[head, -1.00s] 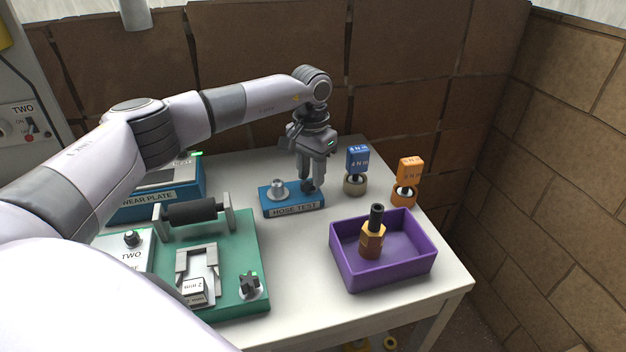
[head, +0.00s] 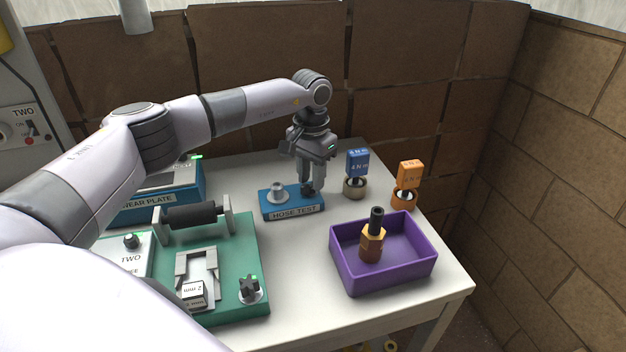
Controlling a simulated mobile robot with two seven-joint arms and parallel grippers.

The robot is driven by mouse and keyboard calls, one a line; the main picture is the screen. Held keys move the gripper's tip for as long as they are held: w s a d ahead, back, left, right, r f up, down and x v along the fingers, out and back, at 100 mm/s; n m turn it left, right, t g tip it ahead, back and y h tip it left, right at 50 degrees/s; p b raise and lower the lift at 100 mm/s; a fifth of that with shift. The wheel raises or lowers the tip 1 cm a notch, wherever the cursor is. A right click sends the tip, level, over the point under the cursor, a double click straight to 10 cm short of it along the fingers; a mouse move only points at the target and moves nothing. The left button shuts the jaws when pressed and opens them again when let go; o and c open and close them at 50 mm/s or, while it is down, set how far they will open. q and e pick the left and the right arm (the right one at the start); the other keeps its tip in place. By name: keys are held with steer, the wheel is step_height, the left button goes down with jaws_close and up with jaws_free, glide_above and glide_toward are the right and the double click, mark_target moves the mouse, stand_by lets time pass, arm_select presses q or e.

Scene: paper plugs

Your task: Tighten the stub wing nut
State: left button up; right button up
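A blue block labelled HOSE TEST (head: 293,211) lies on the table, with a silver round fitting (head: 278,190) on its left part. My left gripper (head: 307,187) points down over the block's right end, with its fingertips around or against a small dark part there. The fingers hide most of that part, so I cannot tell whether it is the stub wing nut or whether they grip it. A dark winged knob (head: 249,287) stands on the green fixture's front right corner, apart from the gripper. My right gripper is not in view.
A purple tray (head: 385,281) holding a brass fitting (head: 372,243) stands at right. Blue (head: 357,161) and orange (head: 409,172) torque tools stand behind it.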

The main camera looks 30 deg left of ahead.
mark_target(311, 180)
arm_select(q)
steer(key=shift+r, duration=0.1)
stand_by(0.4)
steer(key=shift+r+p, duration=1.4)
steer(key=shift+r, duration=0.5)
steer(key=shift+f, duration=0.1)
steer(key=shift+f+b, duration=1.25)
steer(key=shift+f, duration=0.7)
jaws_close()
